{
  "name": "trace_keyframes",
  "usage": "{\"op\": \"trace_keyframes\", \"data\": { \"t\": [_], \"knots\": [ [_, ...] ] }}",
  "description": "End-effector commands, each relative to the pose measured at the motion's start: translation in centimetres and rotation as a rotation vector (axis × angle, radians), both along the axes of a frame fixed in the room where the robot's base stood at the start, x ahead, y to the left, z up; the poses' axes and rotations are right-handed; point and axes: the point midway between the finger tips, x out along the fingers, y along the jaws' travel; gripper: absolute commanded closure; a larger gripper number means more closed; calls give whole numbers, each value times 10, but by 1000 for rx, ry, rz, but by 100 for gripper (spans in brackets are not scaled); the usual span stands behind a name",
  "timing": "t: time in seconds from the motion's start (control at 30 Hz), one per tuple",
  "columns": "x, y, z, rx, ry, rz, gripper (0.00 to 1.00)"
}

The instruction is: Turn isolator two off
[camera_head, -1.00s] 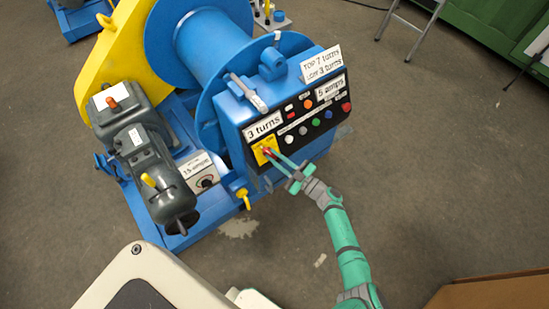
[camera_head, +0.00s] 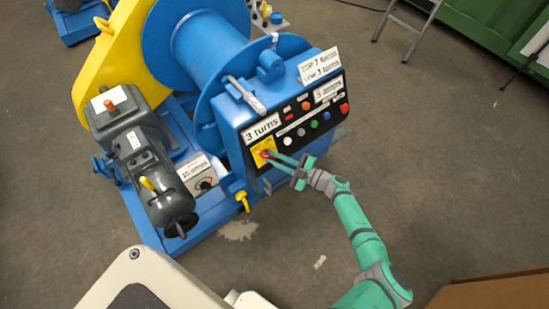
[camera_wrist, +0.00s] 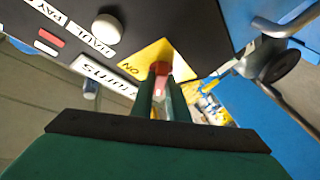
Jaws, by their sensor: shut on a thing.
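The isolator switch is a red handle (camera_wrist: 160,69) on a yellow plate (camera_head: 262,155) at the lower left of the black control panel, under the "3 turns" label. In the wrist view the plate (camera_wrist: 148,66) shows the word "ON" to the left of the handle. My gripper (camera_head: 270,155) reaches in from the right, its fingers shut on the red handle. In the wrist view my gripper (camera_wrist: 163,95) hides the lower part of the handle. No number two is readable on the plate.
Coloured buttons (camera_head: 313,123) sit on the panel right of the plate. A grey lever (camera_head: 246,95) stands above the panel. A yellow-handled valve (camera_head: 242,199) is below left. A dial box (camera_head: 203,184) labelled "15 amps" sits farther left.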

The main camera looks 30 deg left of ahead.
Motion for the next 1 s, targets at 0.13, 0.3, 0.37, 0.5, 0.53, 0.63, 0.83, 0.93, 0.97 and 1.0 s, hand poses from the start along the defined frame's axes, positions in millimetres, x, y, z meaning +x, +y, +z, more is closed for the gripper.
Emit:
{"op": "trace_keyframes", "data": {
  "t": [0.13,0.3,0.37,0.5,0.53,0.63,0.83,0.93,0.97,1.0],
  "knots": [
    [0,0,0,-1,-2,2,100],
    [0,0,0,-1,-1,2,67],
    [0,0,0,-1,-1,1,67],
    [0,0,0,-1,0,1,67],
    [0,-1,0,-1,0,1,67],
    [1,-6,0,-2,-1,-1,67],
    [4,-37,0,-3,-1,-3,67],
    [5,-56,0,-4,-1,-2,67],
    [6,-62,0,-4,-1,-2,67],
    [6,-70,0,-3,-1,-3,67]
  ]
}}
